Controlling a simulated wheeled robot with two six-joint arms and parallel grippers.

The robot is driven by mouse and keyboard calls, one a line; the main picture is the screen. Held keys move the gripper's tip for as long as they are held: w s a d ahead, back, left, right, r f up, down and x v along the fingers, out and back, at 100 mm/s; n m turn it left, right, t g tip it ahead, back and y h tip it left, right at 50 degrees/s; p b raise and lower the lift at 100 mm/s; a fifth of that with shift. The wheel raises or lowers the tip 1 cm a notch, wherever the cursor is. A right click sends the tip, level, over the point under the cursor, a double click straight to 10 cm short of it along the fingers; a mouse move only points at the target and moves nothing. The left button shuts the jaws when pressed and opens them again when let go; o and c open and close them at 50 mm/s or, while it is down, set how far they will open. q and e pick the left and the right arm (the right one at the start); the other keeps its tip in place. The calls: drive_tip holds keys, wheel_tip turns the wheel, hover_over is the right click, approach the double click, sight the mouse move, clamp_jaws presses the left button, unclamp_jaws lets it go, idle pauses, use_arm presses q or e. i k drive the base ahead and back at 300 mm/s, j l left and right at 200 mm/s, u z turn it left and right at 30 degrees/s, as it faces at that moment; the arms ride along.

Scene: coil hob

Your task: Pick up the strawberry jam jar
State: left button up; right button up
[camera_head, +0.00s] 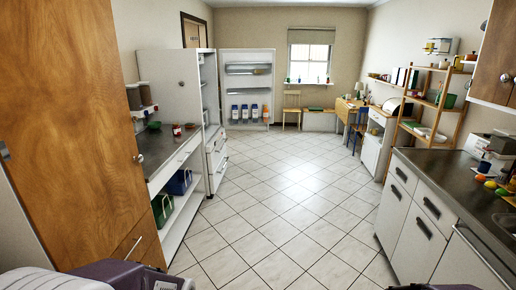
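A small red jar (177,130) stands on the dark left counter (155,148), near its far part. It is too small to read a label, so I cannot tell whether it is the strawberry jam jar. Neither of my grippers can be made out in the head view.
A tall white fridge with its door (246,97) open stands beyond the left counter, several bottles in the door. A green bowl (154,125) is on that counter. A wooden cabinet (80,120) fills the near left. The tiled floor (275,200) between the counters is clear.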

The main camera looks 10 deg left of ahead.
sight(176, 127)
drive_tip(key=i+u, duration=0.1)
drive_tip(key=i, duration=0.5)
drive_tip(key=i+u, duration=0.1)
drive_tip(key=i, duration=0.55)
drive_tip(key=i+l+u, duration=0.1)
drive_tip(key=i, duration=0.5)
drive_tip(key=i+l+u, duration=0.1)
drive_tip(key=i, duration=0.5)
drive_tip(key=i+l+u, duration=0.1)
drive_tip(key=i, duration=0.5)
drive_tip(key=i+u, duration=0.65)
drive_tip(key=u, duration=0.25)
drive_tip(key=i+l+u, duration=0.25)
drive_tip(key=u, duration=0.2)
drive_tip(key=i+l+u, duration=0.3)
drive_tip(key=u, duration=0.15)
drive_tip(key=i+l+u, duration=0.2)
drive_tip(key=l+u, duration=0.25)
